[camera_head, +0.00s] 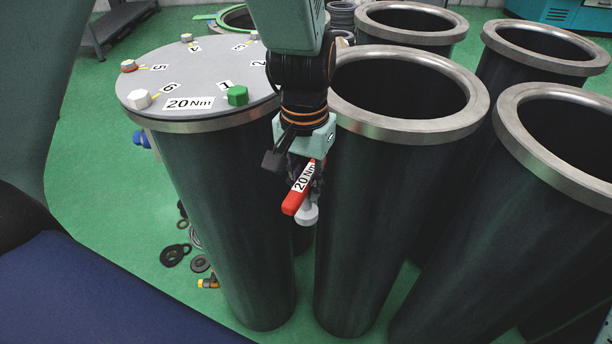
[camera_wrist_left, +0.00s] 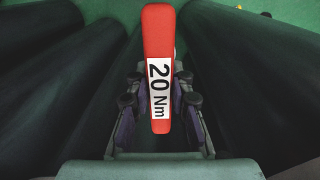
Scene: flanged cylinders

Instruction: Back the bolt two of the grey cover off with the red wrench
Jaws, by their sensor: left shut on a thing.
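The grey cover (camera_head: 205,75) lies on top of a dark flanged cylinder at the left of the head view. It carries numbered bolts and a "20 Nm" label. The number 2 mark (camera_head: 259,64) shows at its right edge, but bolt two is hidden behind my left arm. A green bolt (camera_head: 237,95) stands by number 1. My left gripper (camera_head: 308,172) is shut on the red wrench (camera_head: 291,204), labelled "20 Nm", below the cover's level between two cylinders. The wrench's red handle (camera_wrist_left: 158,35) fills the middle of the left wrist view, between the fingers. My right gripper is not in view.
An open flanged cylinder (camera_head: 440,128) stands right beside the covered one, with several more behind and to the right. Black rings (camera_head: 173,254) and small fittings lie on the green floor at the left. A dark bench (camera_head: 118,22) stands at the back left.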

